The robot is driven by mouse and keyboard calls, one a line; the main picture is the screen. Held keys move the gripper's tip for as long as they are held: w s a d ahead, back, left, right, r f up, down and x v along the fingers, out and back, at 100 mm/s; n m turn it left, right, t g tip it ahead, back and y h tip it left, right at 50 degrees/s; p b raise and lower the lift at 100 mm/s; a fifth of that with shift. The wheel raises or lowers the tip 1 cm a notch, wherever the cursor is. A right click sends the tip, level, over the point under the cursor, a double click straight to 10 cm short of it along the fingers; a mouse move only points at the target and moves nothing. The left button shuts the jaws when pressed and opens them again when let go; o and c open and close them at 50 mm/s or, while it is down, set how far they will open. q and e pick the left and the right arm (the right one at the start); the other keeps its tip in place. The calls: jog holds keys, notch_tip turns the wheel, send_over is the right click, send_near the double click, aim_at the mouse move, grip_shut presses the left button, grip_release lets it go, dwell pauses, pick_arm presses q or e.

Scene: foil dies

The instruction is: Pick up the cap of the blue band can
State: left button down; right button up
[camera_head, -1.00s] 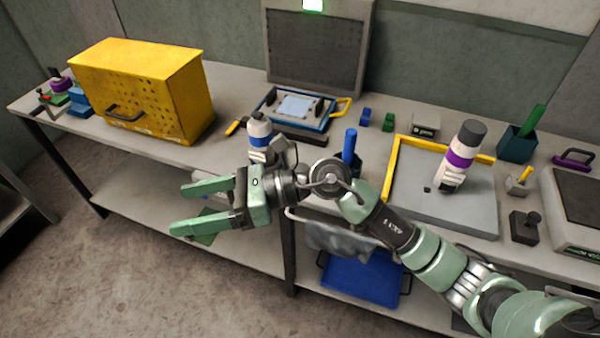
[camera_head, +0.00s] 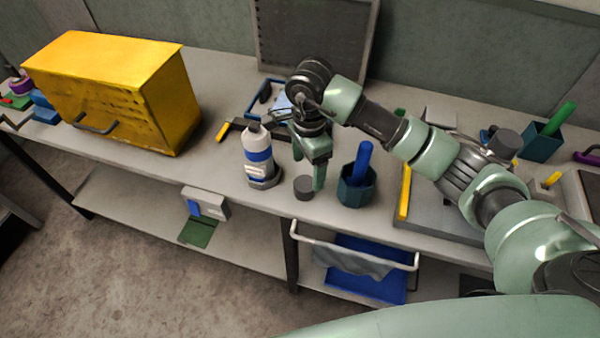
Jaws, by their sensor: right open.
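The blue band can (camera_head: 257,155) is a white bottle with a blue band and a grey nozzle on top. It stands upright in a dark holder on the bench. A small dark grey round cap (camera_head: 303,188) sits on the bench just right of the can, near the front edge. My right gripper (camera_head: 309,172) points down over the bench beside the cap, open. I cannot tell whether a finger touches the cap. My left gripper is not in view.
A teal cup (camera_head: 356,188) with a blue stick stands close to the right of the gripper. A yellow cabinet (camera_head: 110,90) is at the left. A blue-framed tray (camera_head: 252,100) lies behind, partly covered by my arm.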

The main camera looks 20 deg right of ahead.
aim_at(305, 183)
jog(key=shift+s+a+f+p, duration=0.15)
jog(key=shift+s+f+p, duration=0.25)
jog(key=shift+f, duration=0.2)
jog(key=shift+s+a+f+p, duration=0.1)
jog(key=shift+s+f+p, duration=0.25)
jog(key=shift+f, duration=0.2)
jog(key=f, duration=0.1)
jog(key=w+f+p, duration=0.1)
jog(key=f, duration=0.1)
jog(key=shift+a, duration=0.15)
jog(key=shift+f, duration=0.6)
jog(key=shift+w, duration=0.1)
jog(key=c, duration=1.4)
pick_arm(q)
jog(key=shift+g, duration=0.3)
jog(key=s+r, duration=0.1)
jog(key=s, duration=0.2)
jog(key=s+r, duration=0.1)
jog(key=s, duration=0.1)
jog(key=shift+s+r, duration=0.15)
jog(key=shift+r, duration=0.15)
pick_arm(e)
jog(key=shift+r, duration=0.1)
